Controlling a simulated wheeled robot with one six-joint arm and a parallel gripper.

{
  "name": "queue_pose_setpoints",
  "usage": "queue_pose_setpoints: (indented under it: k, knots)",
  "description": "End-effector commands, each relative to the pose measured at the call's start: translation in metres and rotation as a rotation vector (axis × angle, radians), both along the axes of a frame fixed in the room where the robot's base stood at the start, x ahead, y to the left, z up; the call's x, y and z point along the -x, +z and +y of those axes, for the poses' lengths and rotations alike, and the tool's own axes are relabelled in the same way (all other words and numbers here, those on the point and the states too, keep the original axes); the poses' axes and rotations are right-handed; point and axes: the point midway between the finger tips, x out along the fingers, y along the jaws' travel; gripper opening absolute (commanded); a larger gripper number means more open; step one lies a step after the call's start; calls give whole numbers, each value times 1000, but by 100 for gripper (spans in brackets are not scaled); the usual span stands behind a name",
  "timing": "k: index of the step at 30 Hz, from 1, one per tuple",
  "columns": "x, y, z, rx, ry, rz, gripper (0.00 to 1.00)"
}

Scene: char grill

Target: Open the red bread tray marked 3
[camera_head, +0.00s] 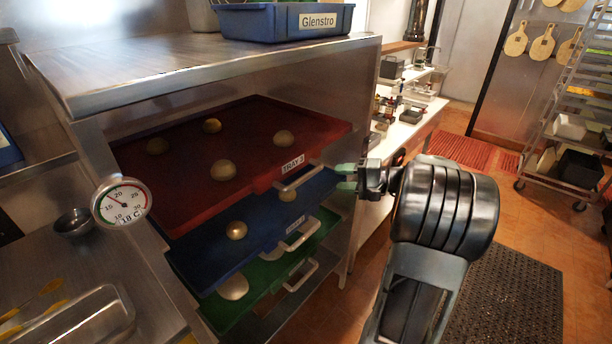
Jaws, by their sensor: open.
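The red bread tray (262,125) is the top tray in the steel rack, with several round buns on it. Its white label appears to read "TRAY 3", and a metal handle (299,178) is on its front edge. My gripper (345,177) is to the right of that handle, with its green-tipped fingers open and nothing visible between them. The fingertips look apart from the handle, though the exact depth gap is hard to tell. My arm comes in from the lower right.
A blue tray (215,245) and a green tray (243,296) sit below the red one, each with a handle. A blue bin marked "Glenstro" (270,22) stands on the steel top. A dial thermometer (121,202) is at left. Floor at right is open around a dark mat (520,300).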

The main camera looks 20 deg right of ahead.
Motion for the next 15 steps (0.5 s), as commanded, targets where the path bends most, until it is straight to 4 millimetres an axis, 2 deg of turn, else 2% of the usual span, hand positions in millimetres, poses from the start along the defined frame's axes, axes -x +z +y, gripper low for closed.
queue_pose_setpoints:
  k: [6, 15]
  knots:
    - [-29, -6, 33, 0, 4, 4, 44]
    - [-59, -15, 65, 2, 2, 5, 44]
